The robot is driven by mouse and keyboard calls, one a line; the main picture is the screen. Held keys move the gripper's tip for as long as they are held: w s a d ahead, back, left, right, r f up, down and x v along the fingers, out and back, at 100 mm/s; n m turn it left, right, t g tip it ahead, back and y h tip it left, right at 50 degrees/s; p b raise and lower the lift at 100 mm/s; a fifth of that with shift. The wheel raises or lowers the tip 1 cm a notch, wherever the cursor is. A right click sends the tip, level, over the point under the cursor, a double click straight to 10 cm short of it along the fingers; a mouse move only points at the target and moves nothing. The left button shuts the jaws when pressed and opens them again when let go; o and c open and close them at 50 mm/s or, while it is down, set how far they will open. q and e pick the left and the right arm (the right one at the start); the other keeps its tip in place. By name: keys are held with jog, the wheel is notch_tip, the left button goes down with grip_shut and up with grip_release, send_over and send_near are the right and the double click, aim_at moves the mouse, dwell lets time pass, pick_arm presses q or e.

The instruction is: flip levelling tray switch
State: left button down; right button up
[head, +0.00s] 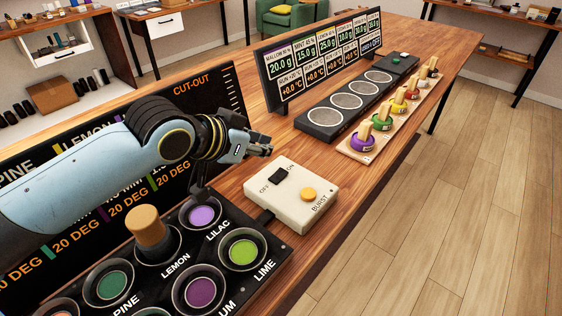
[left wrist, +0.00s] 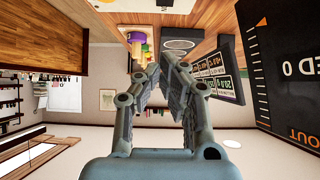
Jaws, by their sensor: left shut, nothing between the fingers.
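A cream control box (head: 318,205) stands on the wooden table, with a black rocker switch (head: 278,174) between the words OFF and ON. A round yellow button (head: 308,194) beside it is marked BURST. I cannot tell which way the rocker is tipped. I see no label reading levelling tray. My left gripper (head: 265,147) is shut and empty, above and just behind the box, apart from the switch in the picture. Its closed fingers also show in the left wrist view (left wrist: 160,64). My right gripper is out of view.
A black dropper tray (head: 270,262) with coloured wells and one wooden-topped dropper (head: 148,228) is at the near left. A dark cut-out board (head: 215,95) stands behind. Beyond the box are a row of round pads (head: 328,116), a readout panel (head: 318,60) and several coloured ring-based pieces (head: 362,137).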

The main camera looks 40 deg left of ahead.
pick_arm(q)
send_over(282, 174)
notch_tip(282, 174, down, 5)
jog(key=shift+s+r, duration=0.1)
jog(key=shift+r, duration=0.1)
notch_tip(282, 174, down, 2)
jog(key=shift+f, duration=0.8)
jog(key=shift+w+f, duration=0.2)
jog(key=shift+f, duration=0.1)
jog(key=shift+s, duration=0.1)
